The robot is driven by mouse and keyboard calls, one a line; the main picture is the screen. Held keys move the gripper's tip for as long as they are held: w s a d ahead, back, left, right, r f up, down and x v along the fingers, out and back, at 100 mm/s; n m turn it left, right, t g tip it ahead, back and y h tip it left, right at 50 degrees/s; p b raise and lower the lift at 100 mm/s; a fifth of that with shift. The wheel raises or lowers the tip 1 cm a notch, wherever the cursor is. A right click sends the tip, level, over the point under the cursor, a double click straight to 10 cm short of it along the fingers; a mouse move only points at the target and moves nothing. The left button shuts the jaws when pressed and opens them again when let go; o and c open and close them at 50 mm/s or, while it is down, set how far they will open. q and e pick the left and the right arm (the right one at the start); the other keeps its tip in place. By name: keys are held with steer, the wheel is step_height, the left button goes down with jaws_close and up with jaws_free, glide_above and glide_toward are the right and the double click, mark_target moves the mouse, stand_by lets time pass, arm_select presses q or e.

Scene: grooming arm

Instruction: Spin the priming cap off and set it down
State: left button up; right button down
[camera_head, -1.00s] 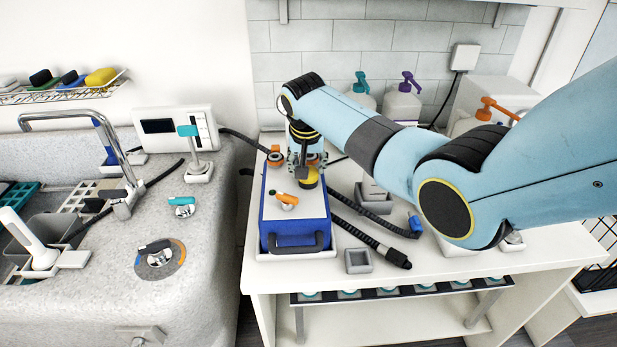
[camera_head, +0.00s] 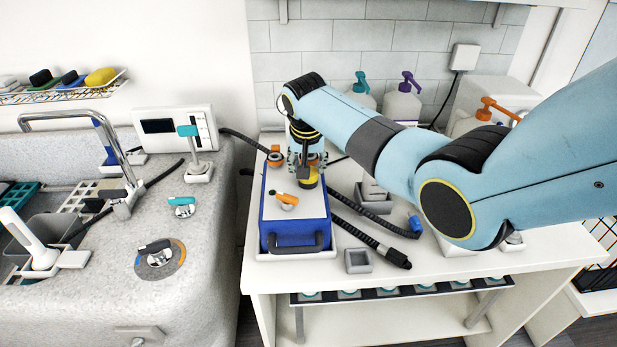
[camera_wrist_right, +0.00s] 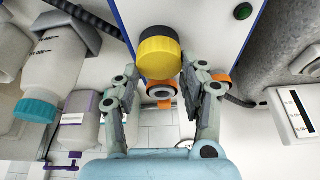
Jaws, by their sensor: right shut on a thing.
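The priming cap is a round yellow-and-black cap (camera_wrist_right: 160,55) at the far end of the blue-sided box's white top (camera_head: 290,212). It also shows in the head view (camera_head: 310,181), partly covered by the gripper. My right gripper (camera_head: 306,163) comes down over it from above. In the right wrist view the two fingertips (camera_wrist_right: 160,72) are on either side of the cap, and the gripper is shut on it. I cannot tell whether the cap is still seated on the box. My left gripper is not in view.
An orange-handled valve (camera_head: 287,199) stands on the box near the cap. An orange fitting (camera_head: 275,156) is beyond it. A black hose (camera_head: 375,240) and a small grey square tray (camera_head: 358,261) lie right of the box. Pump bottles (camera_head: 402,103) stand behind.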

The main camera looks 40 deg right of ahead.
steer(key=n+y, duration=0.1)
steer(key=n, duration=0.3)
steer(key=shift+t, duration=0.3)
steer(key=shift+n, duration=0.3)
steer(key=n+y, duration=0.2)
steer(key=n, duration=0.2)
steer(key=shift+n, duration=0.3)
steer(key=n+y+b, duration=0.1)
steer(key=n, duration=0.2)
steer(key=shift+a+n, duration=0.1)
steer(key=shift+n, duration=0.6)
